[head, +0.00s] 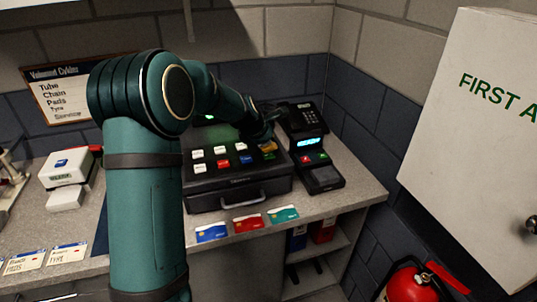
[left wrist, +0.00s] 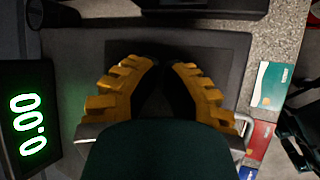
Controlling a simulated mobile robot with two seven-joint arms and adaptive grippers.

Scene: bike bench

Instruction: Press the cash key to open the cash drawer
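The dark cash register (head: 225,183) stands on the counter, with rows of white and coloured keys (head: 222,163) on its sloped top. The key labels are too small to read, so I cannot tell which is the cash key. Its closed drawer with a handle (head: 242,197) faces the front. My left gripper (head: 268,146) is over the right end of the keys. In the left wrist view its yellow fingers (left wrist: 165,75) converge with their tips close together, with nothing seen between them. Contact with a key cannot be told. The wrist view shows a 0.00 display (left wrist: 27,125). My right gripper is not visible.
A card terminal (head: 313,150) stands close to the register's right. Three cards, blue (head: 211,232), red (head: 248,223) and green (head: 283,214), lie before the drawer. A first-aid cabinet (head: 470,130) juts in at right. A white device (head: 70,170) sits left.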

